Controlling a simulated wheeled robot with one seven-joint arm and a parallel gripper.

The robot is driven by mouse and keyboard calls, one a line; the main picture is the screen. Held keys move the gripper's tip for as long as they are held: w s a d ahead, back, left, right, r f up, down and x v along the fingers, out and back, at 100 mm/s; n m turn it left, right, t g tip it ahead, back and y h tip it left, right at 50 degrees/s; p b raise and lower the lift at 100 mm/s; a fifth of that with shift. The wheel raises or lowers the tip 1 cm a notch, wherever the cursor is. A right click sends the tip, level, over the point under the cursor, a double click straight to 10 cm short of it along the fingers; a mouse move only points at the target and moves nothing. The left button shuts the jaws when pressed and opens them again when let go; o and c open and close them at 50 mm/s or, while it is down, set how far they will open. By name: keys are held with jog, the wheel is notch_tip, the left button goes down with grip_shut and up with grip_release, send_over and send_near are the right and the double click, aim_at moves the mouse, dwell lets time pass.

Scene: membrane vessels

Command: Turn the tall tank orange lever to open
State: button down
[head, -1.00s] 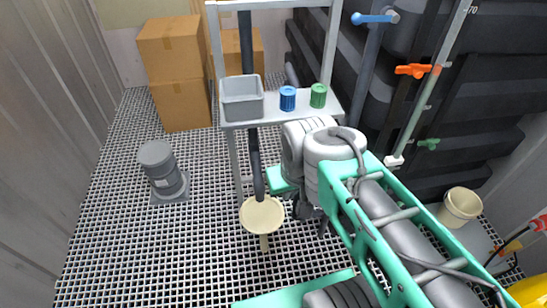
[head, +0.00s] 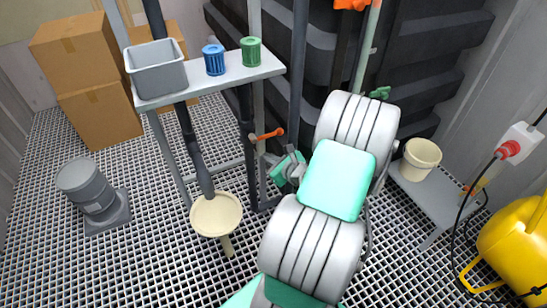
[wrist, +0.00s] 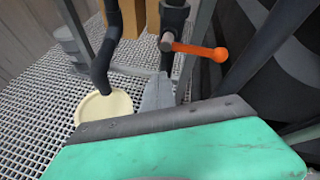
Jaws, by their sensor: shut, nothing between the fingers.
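An orange lever (head: 268,134) sits on a valve on a dark vertical pipe (head: 246,115) below the shelf. It sticks out to the right, across the pipe. In the wrist view the same lever (wrist: 205,51) points right from its grey pivot. My gripper (head: 270,160) is shut and empty just below the lever. In the wrist view its grey fingers (wrist: 158,90) are below the lever and look apart from it. Another orange handle (head: 352,4) is partly cut off at the top edge, by the dark tank (head: 440,50). Which tank the lower lever serves is unclear.
A shelf (head: 225,75) holds a grey bin (head: 157,68), a blue cup (head: 214,60) and a green cup (head: 251,50). A cream funnel (head: 216,215) stands below a bent pipe. A green handle (head: 380,92) is beyond my arm.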

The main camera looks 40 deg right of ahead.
aim_at(267, 136)
jog(key=s+d+f+m+h, duration=0.3)
jog(key=d+m, duration=0.2)
jog(key=w+d+r+b, duration=0.1)
jog(key=w+d, duration=0.1)
jog(key=w, duration=0.6)
jog(key=shift+w+d+r+t, duration=0.2)
jog(key=shift+w+d+t, duration=0.1)
jog(key=shift+w, duration=0.1)
jog(key=shift+r, duration=0.15)
